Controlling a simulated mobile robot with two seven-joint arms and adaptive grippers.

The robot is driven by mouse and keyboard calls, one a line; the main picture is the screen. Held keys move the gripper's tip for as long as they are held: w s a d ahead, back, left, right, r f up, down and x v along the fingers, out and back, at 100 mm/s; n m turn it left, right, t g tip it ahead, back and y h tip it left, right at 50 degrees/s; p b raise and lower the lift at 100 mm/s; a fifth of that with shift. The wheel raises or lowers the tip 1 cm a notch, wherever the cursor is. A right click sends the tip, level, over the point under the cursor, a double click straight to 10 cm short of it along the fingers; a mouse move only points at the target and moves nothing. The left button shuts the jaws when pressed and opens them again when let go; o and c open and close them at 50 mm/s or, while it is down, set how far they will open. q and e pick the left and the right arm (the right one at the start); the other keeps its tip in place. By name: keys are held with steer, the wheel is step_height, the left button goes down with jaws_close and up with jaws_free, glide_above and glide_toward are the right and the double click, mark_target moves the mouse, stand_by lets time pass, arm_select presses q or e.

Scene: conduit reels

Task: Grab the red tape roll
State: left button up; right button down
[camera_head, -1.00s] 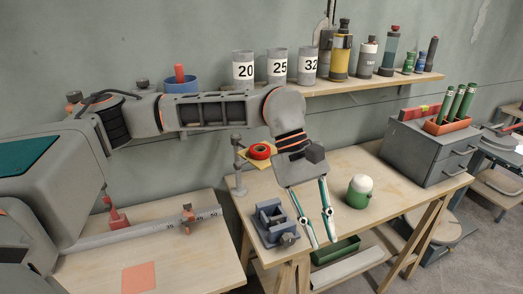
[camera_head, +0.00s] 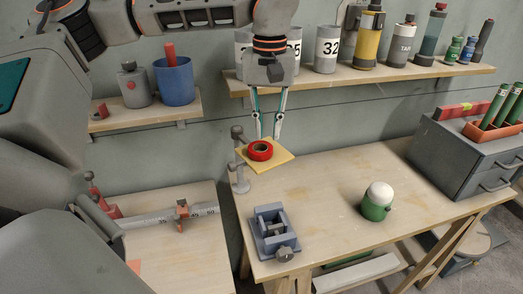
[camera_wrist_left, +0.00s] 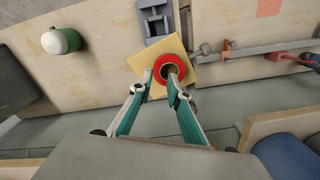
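The red tape roll (camera_head: 260,150) lies flat on a small yellow plate (camera_head: 282,160) held on a grey stand at the left end of the workbench. It also shows in the left wrist view (camera_wrist_left: 169,58), with its dark hole facing up. My left gripper (camera_head: 267,139) points down just behind and above the roll. Its two teal and grey fingers are spread apart. In the left wrist view the fingertips (camera_wrist_left: 160,78) appear at either side of the roll's near part; I cannot tell if they touch it. My right gripper is not in view.
A grey vise (camera_head: 272,232) stands on the bench in front of the plate. A green jar with a white lid (camera_head: 377,203) is to the right. A shelf (camera_head: 420,76) with numbered cups and bottles runs behind my arm.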

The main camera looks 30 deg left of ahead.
mark_target(269, 148)
arm_select(q)
step_height(269, 148, down, 5)
steer(key=shift+d+r+b, duration=0.15)
steer(key=shift+r+b, duration=0.05)
steer(key=shift+b, duration=0.15)
steer(key=shift+w+f, duration=0.1)
steer(key=shift+f, duration=0.05)
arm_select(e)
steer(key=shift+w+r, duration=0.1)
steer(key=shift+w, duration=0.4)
arm_select(q)
jaws_close()
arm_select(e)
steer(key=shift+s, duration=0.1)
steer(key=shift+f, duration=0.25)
